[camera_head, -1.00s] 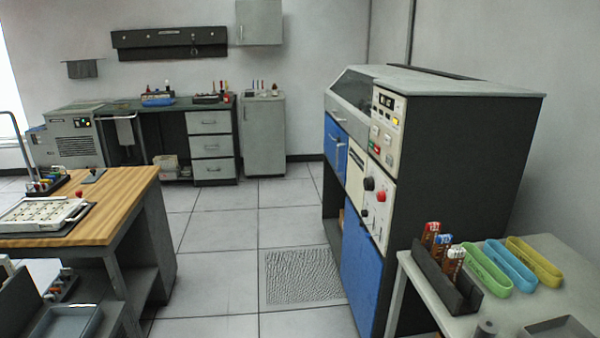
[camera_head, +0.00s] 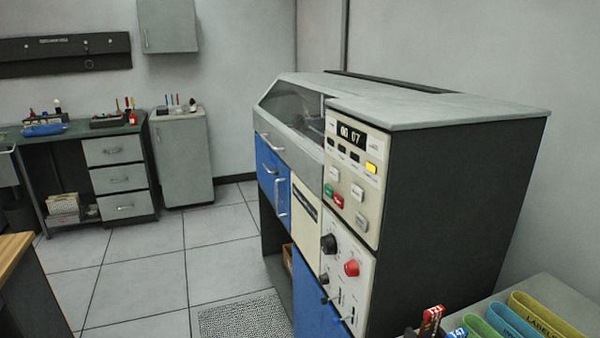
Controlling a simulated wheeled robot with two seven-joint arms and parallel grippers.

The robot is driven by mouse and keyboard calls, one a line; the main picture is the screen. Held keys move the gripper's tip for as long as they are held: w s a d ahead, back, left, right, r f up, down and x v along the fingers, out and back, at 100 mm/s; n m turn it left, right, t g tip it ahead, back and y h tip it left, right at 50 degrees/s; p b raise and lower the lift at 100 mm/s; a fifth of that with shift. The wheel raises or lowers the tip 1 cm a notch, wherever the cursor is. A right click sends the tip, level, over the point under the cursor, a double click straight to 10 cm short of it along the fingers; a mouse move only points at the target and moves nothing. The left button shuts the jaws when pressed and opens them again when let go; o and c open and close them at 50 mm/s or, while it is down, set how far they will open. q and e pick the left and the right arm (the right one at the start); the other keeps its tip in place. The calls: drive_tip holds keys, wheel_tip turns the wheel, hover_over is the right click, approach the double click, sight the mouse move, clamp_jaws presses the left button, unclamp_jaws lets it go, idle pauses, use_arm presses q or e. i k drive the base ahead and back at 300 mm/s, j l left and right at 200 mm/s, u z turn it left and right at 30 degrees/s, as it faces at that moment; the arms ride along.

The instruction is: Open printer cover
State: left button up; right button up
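The printer (camera_head: 440,190) is a large cabinet with dark sides, a grey top and blue front doors, standing right of the middle. Its cover (camera_head: 298,100), a sloped clear window in a grey frame, is at the upper front and looks shut. A silver handle (camera_head: 270,142) runs along the frame's lower front edge. The control panel (camera_head: 356,175) beside the cover has a display, a lit yellow button, and green and red buttons. Neither of my grippers is in view.
Floor tiles in front of the printer are clear, with a perforated tile (camera_head: 245,318) near its base. A wooden table (camera_head: 14,255) edges in at left. A side table (camera_head: 575,292) with coloured trays is at lower right. A grey cabinet (camera_head: 183,158) stands at the back.

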sight(291, 95)
drive_tip(key=i+j+z, duration=0.3)
drive_tip(key=i+z, duration=0.2)
drive_tip(key=i+j+z, duration=0.45)
drive_tip(key=j, duration=0.1)
